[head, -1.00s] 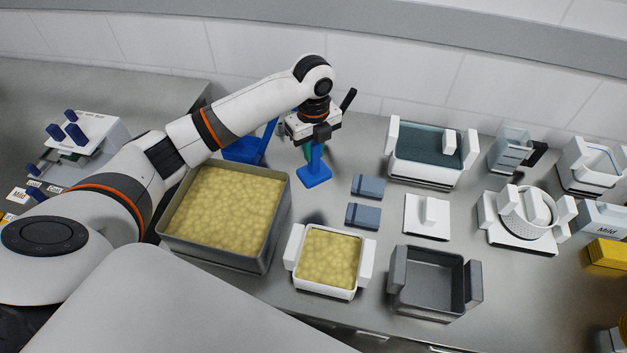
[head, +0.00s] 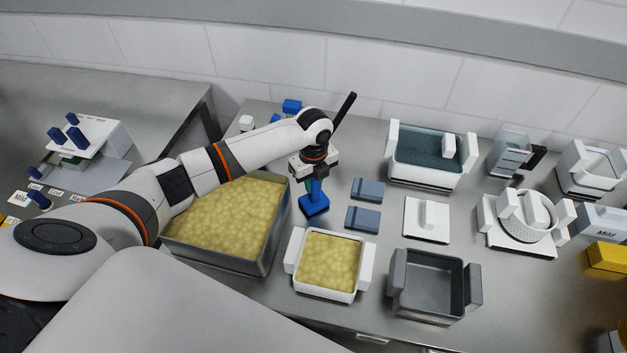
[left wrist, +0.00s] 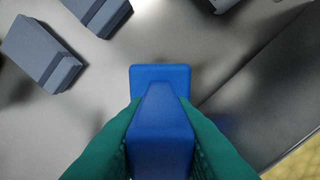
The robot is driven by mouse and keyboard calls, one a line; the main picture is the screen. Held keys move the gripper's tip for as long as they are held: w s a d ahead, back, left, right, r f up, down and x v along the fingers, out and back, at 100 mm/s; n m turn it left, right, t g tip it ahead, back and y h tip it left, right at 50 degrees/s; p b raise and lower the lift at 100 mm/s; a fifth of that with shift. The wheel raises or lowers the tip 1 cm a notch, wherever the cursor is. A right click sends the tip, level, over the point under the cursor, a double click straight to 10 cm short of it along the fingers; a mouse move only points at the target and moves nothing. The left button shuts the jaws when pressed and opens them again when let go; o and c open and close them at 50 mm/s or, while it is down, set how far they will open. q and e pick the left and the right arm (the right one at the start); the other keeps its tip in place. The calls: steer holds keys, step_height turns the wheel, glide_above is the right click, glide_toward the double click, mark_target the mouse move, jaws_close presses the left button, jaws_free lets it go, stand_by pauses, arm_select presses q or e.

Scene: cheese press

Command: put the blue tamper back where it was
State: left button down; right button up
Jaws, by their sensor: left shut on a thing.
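The blue tamper (head: 314,205) is upright in my left gripper (head: 313,180), with its square foot downward. In the head view it is between the large grey tray of curds and the two grey-blue blocks. In the left wrist view, the green fingers are shut on both sides of the tamper's handle (left wrist: 160,125), and its foot (left wrist: 160,80) shows beyond. I cannot tell whether the foot touches the table. My right gripper is not in view.
The large curd tray (head: 225,263) is close at the left of the tamper. Two grey-blue blocks (head: 367,190) (head: 362,219) lie to the right. A small white curd mould (head: 329,293) stands in front. Blue items (head: 291,106) stand at the back, partly behind my arm.

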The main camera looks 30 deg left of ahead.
arm_select(q)
steer(key=shift+f, duration=0.1)
steer(key=c, duration=1.3)
jaws_free()
steer(key=shift+o, duration=0.2)
step_height(320, 180, up, 12)
steer(key=shift+r, duration=0.15)
